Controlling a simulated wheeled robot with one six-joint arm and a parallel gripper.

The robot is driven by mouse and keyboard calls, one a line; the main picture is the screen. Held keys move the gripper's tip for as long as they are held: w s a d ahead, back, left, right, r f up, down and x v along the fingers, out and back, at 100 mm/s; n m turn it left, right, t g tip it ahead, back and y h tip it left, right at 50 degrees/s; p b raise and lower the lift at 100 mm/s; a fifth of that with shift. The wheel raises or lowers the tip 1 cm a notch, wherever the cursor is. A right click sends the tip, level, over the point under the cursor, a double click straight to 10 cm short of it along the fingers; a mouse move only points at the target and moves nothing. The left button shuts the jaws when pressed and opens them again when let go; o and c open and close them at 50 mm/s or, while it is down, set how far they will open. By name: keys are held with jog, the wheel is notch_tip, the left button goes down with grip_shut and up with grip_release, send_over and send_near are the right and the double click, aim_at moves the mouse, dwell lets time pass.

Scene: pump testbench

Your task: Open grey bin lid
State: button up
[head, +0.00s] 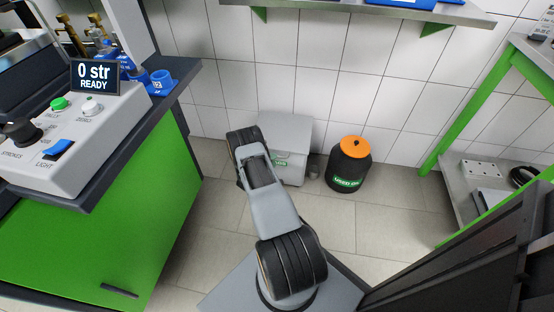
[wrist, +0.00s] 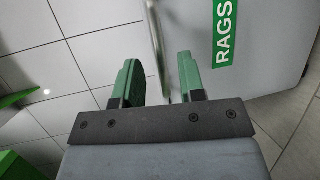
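The grey bin (head: 296,174) stands on the floor against the tiled wall in the head view, behind my arm. Its flat grey lid (head: 288,130) appears closed. In the wrist view the bin's front (wrist: 270,70) fills the upper right, with a green RAGS label (wrist: 227,30). My gripper (wrist: 157,60) is open, with two green fingers spread apart. A thin pale edge (wrist: 156,35), apparently the lid's rim, runs into the gap between the fingers. I cannot tell whether a finger touches it. In the head view my arm hides the gripper and part of the bin's front.
A black container with an orange lid (head: 349,168) stands right of the bin, with a small dark object (head: 314,171) between them. A green bench with a control box (head: 75,130) is left. A green-framed shelf (head: 480,165) is right. A wall shelf (head: 340,12) hangs above.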

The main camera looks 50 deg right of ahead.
jog(key=shift+b+x, duration=0.45)
jog(key=shift+x, duration=1.5)
jog(key=shift+c, duration=0.3)
grip_shut()
